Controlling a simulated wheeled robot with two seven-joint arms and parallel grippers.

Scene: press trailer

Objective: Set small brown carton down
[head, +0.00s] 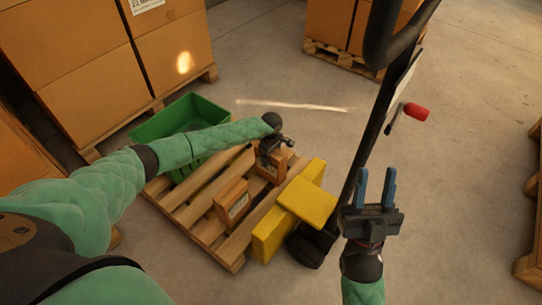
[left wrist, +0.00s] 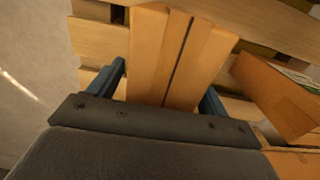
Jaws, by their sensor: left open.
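A small brown carton (head: 270,172) stands on the wooden pallet (head: 190,216), near its far right side. My left gripper (head: 272,152) is right above it. In the left wrist view the carton (left wrist: 178,58) lies between the two blue fingers of the left gripper (left wrist: 164,88), which are open with a finger on either side. Whether either finger touches it I cannot tell. A second small brown carton (head: 232,201) stands on the pallet nearer to me; it also shows in the left wrist view (left wrist: 275,95). My right gripper (head: 376,188) is open and empty, right of the pallet.
A green bin (head: 150,130) stands at the pallet's far left. Large stacked cartons (head: 85,95) stand behind left.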

